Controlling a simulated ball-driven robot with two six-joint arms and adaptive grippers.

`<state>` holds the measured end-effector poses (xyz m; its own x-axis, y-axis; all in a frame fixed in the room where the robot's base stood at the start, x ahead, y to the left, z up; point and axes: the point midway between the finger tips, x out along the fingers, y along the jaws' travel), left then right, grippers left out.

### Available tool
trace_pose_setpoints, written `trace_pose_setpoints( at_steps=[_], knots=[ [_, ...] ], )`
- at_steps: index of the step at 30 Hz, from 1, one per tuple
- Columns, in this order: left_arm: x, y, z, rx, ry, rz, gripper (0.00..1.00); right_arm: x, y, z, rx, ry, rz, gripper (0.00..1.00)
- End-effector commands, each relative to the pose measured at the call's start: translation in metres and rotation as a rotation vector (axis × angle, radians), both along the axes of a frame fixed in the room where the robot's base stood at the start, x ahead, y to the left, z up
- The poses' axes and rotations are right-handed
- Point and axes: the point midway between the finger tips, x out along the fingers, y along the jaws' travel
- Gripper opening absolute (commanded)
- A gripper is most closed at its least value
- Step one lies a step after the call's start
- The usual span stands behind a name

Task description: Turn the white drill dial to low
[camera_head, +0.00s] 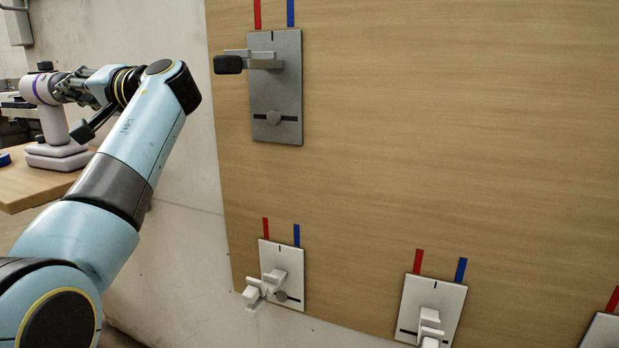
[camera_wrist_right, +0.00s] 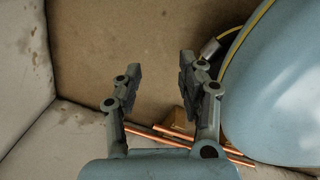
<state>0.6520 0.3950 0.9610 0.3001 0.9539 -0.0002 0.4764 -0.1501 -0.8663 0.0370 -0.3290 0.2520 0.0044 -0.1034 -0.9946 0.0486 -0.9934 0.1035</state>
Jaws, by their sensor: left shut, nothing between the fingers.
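The white drill (camera_head: 52,122) stands upright on a wooden table (camera_head: 40,186) at the far left of the head view. Its body has a purple band. My left gripper (camera_head: 64,88) is at the right-hand end of the drill body, shut with nothing held. It covers that end, so I cannot make out the dial or its setting, nor whether the fingers touch it. My right gripper (camera_wrist_right: 160,68) shows in the right wrist view, open and empty.
A wooden panel (camera_head: 430,150) fills the right side, with a grey lever plate (camera_head: 288,95) and white lever plates (camera_head: 290,256) under red and blue strips. A blue item (camera_head: 5,159) lies at the table's left. Copper pipes (camera_wrist_right: 165,138) lie below my right gripper.

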Motion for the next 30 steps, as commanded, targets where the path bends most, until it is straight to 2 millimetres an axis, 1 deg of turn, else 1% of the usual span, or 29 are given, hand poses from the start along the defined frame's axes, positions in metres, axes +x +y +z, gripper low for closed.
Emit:
trace_pose_setpoints(
  at_steps=[1, 6, 12, 18, 30],
  knots=[
    [0.002, 0.007, -0.001, 0.002, 0.000, 0.001, 0.00, 0.002, 0.001, 0.000, 0.001, -0.001, 0.000, 0.40],
    [0.009, 0.029, 0.000, 0.002, 0.000, 0.000, 0.00, 0.011, 0.003, 0.003, 0.002, -0.005, 0.003, 0.40],
    [0.015, 0.047, 0.000, 0.001, 0.000, -0.002, 0.00, 0.011, 0.003, 0.003, 0.002, 0.002, 0.002, 0.40],
    [0.016, 0.052, 0.000, 0.001, -0.001, -0.002, 0.00, 0.015, 0.004, 0.005, 0.002, -0.003, 0.003, 0.40],
    [0.017, 0.051, 0.000, 0.000, 0.000, -0.001, 0.00, 0.016, 0.005, 0.004, 0.004, -0.005, 0.002, 0.40]
  ],
)
